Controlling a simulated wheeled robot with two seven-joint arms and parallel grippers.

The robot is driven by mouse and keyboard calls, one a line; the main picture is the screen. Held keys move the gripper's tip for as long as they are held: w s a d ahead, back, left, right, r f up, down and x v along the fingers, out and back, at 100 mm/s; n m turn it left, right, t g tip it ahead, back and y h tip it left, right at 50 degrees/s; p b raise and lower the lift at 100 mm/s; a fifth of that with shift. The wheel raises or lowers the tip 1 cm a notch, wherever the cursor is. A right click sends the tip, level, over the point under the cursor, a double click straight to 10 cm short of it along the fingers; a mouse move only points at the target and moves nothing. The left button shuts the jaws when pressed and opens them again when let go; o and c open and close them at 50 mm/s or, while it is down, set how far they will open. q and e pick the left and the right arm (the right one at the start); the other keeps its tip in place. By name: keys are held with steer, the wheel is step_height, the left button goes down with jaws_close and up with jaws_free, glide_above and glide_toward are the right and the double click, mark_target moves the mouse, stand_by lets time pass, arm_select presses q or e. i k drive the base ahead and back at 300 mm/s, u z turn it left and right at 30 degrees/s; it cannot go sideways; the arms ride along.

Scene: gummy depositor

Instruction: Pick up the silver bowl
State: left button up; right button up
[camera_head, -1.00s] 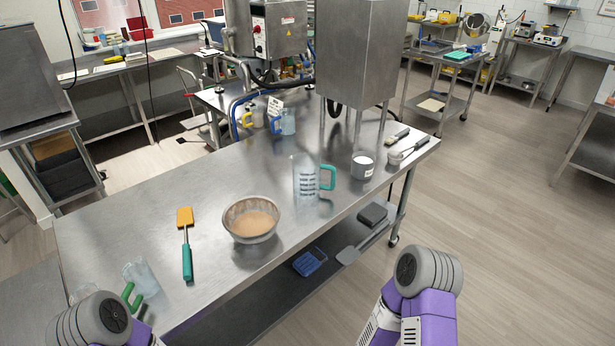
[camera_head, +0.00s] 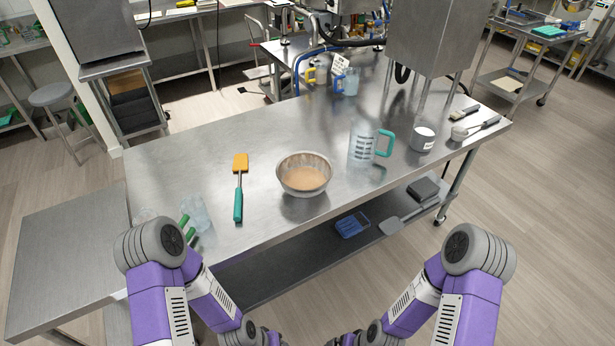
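The silver bowl (camera_head: 304,187) stands upright on the steel table (camera_head: 265,217), near its front edge at the middle of the view. It holds a tan mixture. Both of my arms show at the bottom, the left one at lower left and the right one at lower right, bent in front of the table. Neither arm reaches the bowl. No gripper fingers can be made out in the view.
An orange-and-teal spatula (camera_head: 239,188) lies left of the bowl. A clear jug with a teal handle (camera_head: 363,147) stands to its right. Clear jugs (camera_head: 196,213) stand by my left arm. A white-filled cup (camera_head: 422,139) and utensils lie farther right. A lower shelf holds a blue item (camera_head: 352,225).

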mark_target(305, 174)
steer(key=z, duration=1.45)
steer(key=i, duration=1.2)
steer(key=u, duration=2.85)
